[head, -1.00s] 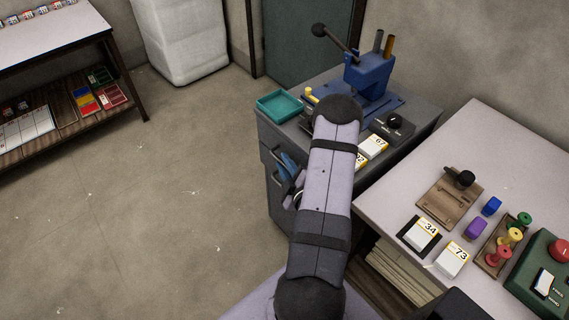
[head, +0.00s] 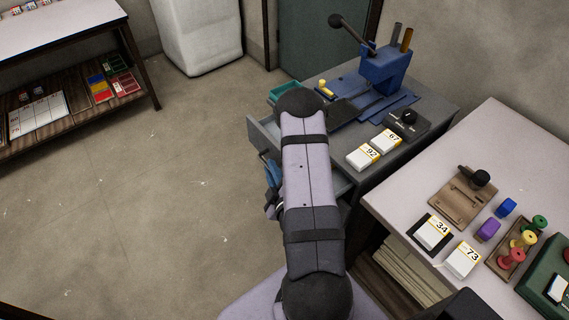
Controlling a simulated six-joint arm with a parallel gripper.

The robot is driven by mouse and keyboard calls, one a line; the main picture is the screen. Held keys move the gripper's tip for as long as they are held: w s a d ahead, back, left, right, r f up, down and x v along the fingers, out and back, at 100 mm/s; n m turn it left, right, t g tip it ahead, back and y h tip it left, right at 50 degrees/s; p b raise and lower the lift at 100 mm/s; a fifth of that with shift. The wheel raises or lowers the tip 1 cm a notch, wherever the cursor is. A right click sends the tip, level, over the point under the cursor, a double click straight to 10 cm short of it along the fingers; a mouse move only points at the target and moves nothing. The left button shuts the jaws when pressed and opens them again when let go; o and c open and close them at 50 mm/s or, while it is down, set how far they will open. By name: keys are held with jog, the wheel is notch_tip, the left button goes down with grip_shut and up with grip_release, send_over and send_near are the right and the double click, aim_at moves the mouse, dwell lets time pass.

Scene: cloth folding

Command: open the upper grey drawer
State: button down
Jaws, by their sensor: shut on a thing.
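The upper grey drawer (head: 259,136) is pulled out of the grey cabinet (head: 440,107). Its open inside shows on both sides of my arm, which hides the middle. My gripper (head: 270,168) shows as a blue part at the left edge of my arm, against the drawer's front. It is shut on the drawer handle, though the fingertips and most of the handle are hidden.
On the cabinet top are a blue lever press (head: 388,70), a teal tray (head: 285,91), a dark box with a knob (head: 407,122) and number cards (head: 363,156). A pale table (head: 400,190) with small items stands at the right. The floor (head: 130,210) left of the cabinet is clear.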

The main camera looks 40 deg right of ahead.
jog(key=shift+a, duration=2.15)
jog(key=c, duration=2.1)
grip_release()
jog(key=shift+r, duration=0.1)
notch_tip(320, 180, up, 10)
jog(key=p, duration=0.9)
jog(key=shift+p, duration=0.35)
